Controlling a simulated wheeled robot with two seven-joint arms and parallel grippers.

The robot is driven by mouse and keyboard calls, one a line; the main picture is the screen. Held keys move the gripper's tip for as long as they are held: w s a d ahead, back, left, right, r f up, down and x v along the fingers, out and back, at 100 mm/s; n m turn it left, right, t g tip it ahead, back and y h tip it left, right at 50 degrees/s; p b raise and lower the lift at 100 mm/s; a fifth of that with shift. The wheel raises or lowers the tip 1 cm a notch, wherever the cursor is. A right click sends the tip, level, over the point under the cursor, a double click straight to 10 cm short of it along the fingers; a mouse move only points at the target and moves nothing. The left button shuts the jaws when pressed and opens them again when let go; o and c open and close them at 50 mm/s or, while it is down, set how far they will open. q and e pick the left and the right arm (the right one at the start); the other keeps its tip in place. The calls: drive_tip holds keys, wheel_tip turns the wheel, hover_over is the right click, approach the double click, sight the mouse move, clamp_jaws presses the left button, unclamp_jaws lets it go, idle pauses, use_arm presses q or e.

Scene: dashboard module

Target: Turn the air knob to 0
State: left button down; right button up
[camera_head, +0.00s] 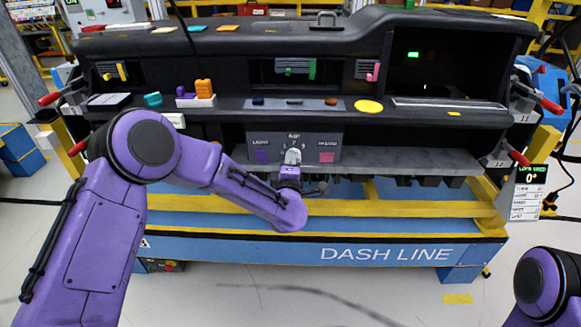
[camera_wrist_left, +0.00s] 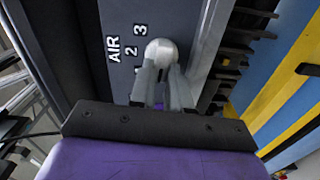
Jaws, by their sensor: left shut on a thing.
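The air knob is a light grey knob (camera_head: 293,154) on the grey control panel (camera_head: 312,138) at the middle of the dashboard. In the left wrist view the rounded end of the knob (camera_wrist_left: 161,51) shows between the fingertips, beside the printed word AIR and the numbers 2 and 3. My left gripper (camera_head: 291,164) reaches the panel from the front and is shut on the knob; its two grey fingers (camera_wrist_left: 163,72) flank it. The fingers hide the lower part of the dial, so other numbers and the pointer cannot be read. My right gripper is out of view.
The dashboard shelf (camera_head: 430,117) overhangs above. A yellow rail (camera_head: 400,208) runs below. A small sign (camera_head: 528,193) hangs at the right.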

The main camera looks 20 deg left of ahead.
use_arm(q)
drive_tip(key=shift+n+b, duration=0.3)
drive_tip(key=shift+n, duration=0.3)
drive_tip(key=c, duration=1.1)
unclamp_jaws()
drive_tip(key=shift+s+f, duration=0.1)
drive_tip(key=b+v, duration=0.1)
drive_tip(key=v, duration=0.9)
drive_tip(key=shift+s, duration=0.2)
